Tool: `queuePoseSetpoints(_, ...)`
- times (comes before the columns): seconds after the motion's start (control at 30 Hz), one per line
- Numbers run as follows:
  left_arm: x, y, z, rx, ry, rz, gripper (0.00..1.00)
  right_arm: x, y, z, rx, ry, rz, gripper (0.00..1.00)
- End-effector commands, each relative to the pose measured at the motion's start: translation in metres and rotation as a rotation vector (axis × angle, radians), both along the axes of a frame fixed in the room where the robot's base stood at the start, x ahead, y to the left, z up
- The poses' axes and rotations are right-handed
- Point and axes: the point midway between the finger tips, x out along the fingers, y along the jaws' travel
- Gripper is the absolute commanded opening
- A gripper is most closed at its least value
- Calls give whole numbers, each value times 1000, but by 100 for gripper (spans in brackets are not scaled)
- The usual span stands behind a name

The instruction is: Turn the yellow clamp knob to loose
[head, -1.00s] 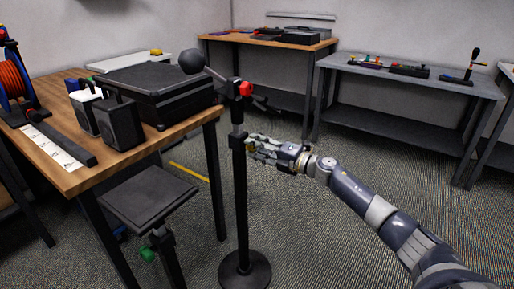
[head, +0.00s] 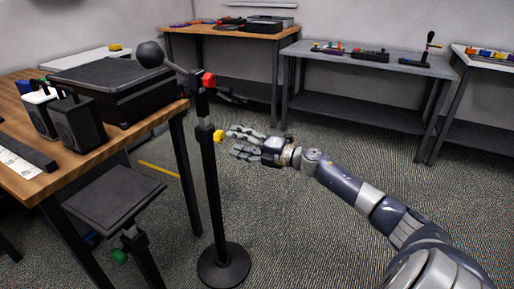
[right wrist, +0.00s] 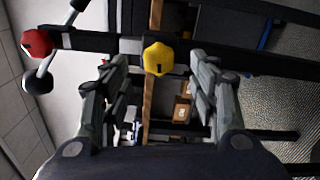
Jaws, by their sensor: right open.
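The yellow clamp knob (head: 218,136) sits on the side of a black upright stand (head: 211,190) in the head view. In the right wrist view the yellow knob (right wrist: 159,58) shows a dark slot mark and lies just beyond the fingertips, between them. My right gripper (head: 236,142) is open and empty, its fingers pointing left at the knob with a small gap. It also shows open in the right wrist view (right wrist: 160,75). A red knob (head: 209,80) sits higher on the same stand. My left gripper is not in view.
A small black platform (head: 115,196) with a green knob (head: 119,256) is in front. Other benches line the back wall. The floor at right is open.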

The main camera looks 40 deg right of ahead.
Motion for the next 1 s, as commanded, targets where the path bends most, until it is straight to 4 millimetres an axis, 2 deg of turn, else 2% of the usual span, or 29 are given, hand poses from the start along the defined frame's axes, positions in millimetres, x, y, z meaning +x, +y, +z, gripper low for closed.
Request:
queuePoseSetpoints(0.3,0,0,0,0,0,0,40,-39,-15,-1,-2,3,2,55)
queuePoseSetpoints(0.5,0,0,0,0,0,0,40,-56,-23,-1,-1,2,1,55)
queuePoseSetpoints(0.7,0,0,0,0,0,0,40,-64,-26,0,-2,0,2,55)
queuePoseSetpoints(1.0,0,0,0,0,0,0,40,-64,-26,0,-1,0,2,55)
